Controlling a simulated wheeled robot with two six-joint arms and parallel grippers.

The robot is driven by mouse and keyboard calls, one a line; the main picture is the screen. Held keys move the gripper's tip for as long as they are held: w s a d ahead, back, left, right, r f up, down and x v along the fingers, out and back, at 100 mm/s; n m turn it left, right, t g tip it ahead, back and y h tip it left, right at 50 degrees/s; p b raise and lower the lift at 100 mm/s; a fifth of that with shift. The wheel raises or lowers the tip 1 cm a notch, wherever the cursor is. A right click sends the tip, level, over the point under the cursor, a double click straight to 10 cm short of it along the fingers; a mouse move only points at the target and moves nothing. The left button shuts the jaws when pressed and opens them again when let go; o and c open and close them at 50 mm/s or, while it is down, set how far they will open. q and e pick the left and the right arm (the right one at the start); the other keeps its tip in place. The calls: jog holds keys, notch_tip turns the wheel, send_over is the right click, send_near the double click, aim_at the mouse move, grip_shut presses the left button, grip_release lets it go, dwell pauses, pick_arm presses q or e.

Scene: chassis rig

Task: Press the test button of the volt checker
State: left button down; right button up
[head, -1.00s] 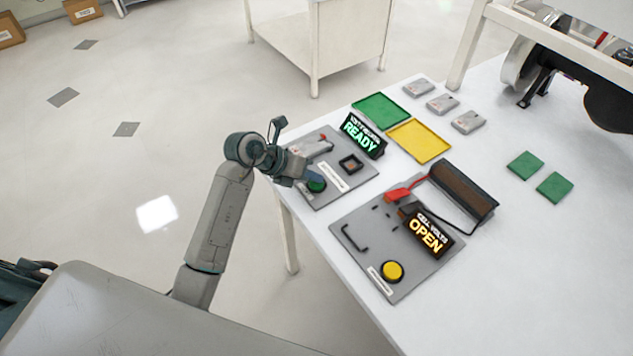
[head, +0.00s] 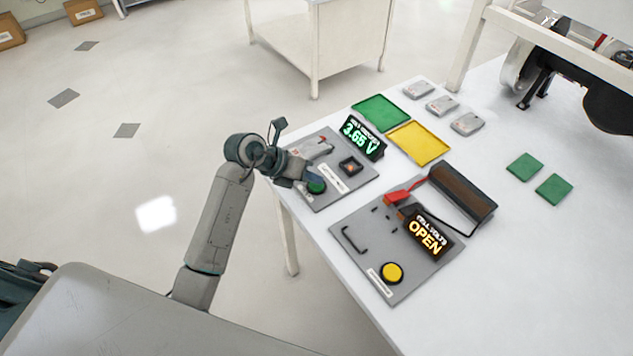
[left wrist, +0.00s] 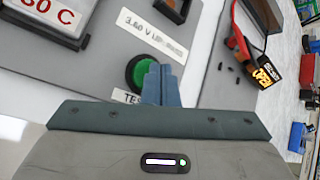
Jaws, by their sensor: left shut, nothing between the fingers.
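The volt checker is a grey plate (head: 346,194) near the table's left edge. Its display (head: 362,138) reads "3.65 V" in green. Its green round test button (head: 316,187) is at the near end, and it also shows in the left wrist view (left wrist: 140,72). A small dark square lamp (head: 351,166) with a faint orange glow sits on the plate. My left gripper (head: 312,179) is shut and empty, its fingertips at the green button and partly covering it; they seem to touch it. My right gripper is not in view.
A second grey plate (head: 365,265) beside it carries a yellow button (head: 392,273) and a display (head: 428,233) reading "OPEN". Green (head: 381,112) and yellow (head: 419,143) trays, several grey cells and two green squares lie on the table.

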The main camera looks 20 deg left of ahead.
aim_at(312, 186)
pick_arm(q)
jog(key=shift+r, duration=0.4)
jog(key=shift+r, duration=0.15)
notch_tip(312, 186, up, 5)
jog(key=p, duration=0.4)
dwell(0.7)
